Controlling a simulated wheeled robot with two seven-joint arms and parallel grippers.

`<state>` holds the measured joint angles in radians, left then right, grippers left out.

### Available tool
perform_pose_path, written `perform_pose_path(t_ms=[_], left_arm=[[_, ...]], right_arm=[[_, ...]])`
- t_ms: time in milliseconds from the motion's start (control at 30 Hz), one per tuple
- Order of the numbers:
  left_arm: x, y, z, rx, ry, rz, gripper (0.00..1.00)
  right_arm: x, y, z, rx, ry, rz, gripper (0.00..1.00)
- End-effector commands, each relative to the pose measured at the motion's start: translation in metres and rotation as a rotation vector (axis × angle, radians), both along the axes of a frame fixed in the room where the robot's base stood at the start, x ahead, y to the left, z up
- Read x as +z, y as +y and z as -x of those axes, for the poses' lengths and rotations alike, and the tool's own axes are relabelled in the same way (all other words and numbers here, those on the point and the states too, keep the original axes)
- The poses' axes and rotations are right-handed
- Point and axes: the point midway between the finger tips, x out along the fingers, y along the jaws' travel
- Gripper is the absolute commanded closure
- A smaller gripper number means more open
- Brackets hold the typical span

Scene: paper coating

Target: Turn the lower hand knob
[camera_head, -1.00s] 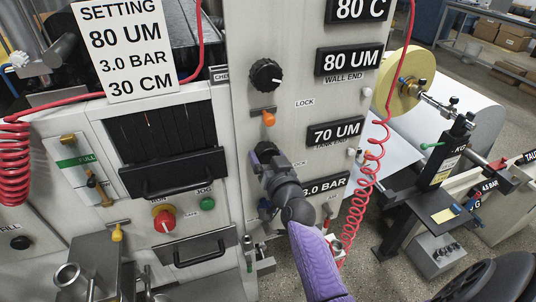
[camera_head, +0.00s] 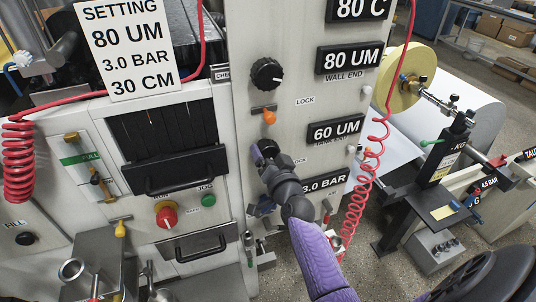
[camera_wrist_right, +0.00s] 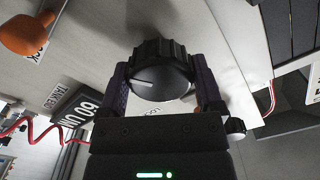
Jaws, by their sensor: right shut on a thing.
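The lower hand knob is a black ribbed dial with a white pointer line; it shows in the right wrist view (camera_wrist_right: 160,77) between my right gripper's fingers. My right gripper (camera_wrist_right: 162,92) is shut on it, one finger on each side. In the head view my right gripper (camera_head: 264,152) is at the panel, and it and my arm hide most of the knob. The display beside it (camera_head: 335,131) reads 60 UM. The upper knob (camera_head: 266,74), also black, stands above it, and its display (camera_head: 347,58) reads 80 UM. My left gripper is not in view.
Orange lock levers sit near the knobs, the upper one (camera_head: 268,116) just above my gripper. A red coiled hose (camera_head: 372,165) hangs to the right of my arm.

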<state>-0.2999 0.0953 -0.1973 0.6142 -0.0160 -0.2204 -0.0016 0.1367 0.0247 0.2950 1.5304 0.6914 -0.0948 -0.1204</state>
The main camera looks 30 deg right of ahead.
Motion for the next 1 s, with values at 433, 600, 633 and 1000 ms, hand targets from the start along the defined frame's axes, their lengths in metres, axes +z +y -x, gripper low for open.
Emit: perform_pose_path(t_ms=[433,600,633,1000], left_arm=[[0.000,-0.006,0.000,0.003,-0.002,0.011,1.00],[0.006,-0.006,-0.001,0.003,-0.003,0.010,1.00],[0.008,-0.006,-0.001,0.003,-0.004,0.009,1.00],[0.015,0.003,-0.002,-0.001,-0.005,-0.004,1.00]], right_arm=[[0.000,0.000,0.001,0.001,0.001,0.001,0.00],[0.001,0.005,0.020,0.000,0.003,0.001,0.00],[0.001,0.006,0.026,0.000,0.003,0.001,0.00],[0.000,0.022,0.094,0.000,0.003,0.002,0.00]])
